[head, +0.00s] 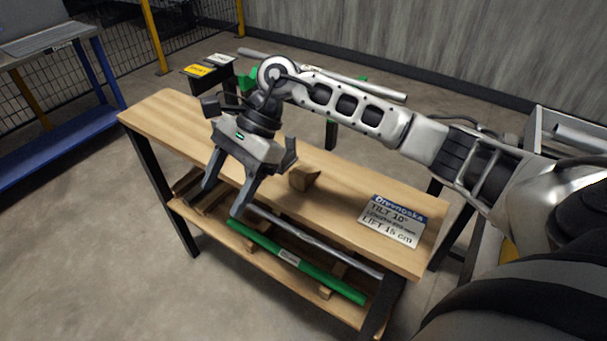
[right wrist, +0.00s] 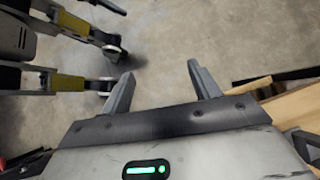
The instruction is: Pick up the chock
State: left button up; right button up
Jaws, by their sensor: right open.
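The chock (head: 304,178) is a small brown wooden wedge on the bench top in the head view, near its middle. My right gripper (head: 223,203) is to the left of the chock, by the bench's front edge, with its fingers pointing down. Its fingers are spread apart with nothing between them. In the right wrist view the same open gripper (right wrist: 160,70) shows only floor between its fingertips, and I cannot make out the chock there. My left gripper is not in view.
The wooden bench (head: 165,118) carries a label plate (head: 393,221) at its right end. A green tube (head: 290,259) and a grey pipe (head: 320,243) lie on the lower shelf. A blue-framed table (head: 60,145) stands at the left.

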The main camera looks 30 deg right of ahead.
aim_at(301, 170)
jog(key=w+d+r+n+t+h, duration=0.1)
jog(key=w+d+r+h, duration=0.2)
jog(key=d, duration=0.5)
jog(key=w+d+r+n+h, duration=0.1)
jog(key=d+r+h, duration=0.3)
jog(key=d, duration=0.5)
jog(key=shift+h, duration=0.5)
notch_tip(301, 170, down, 17)
jog(key=shift+r+p, duration=0.1)
jog(key=shift+p, duration=0.9)
jog(key=c, duration=1.1)
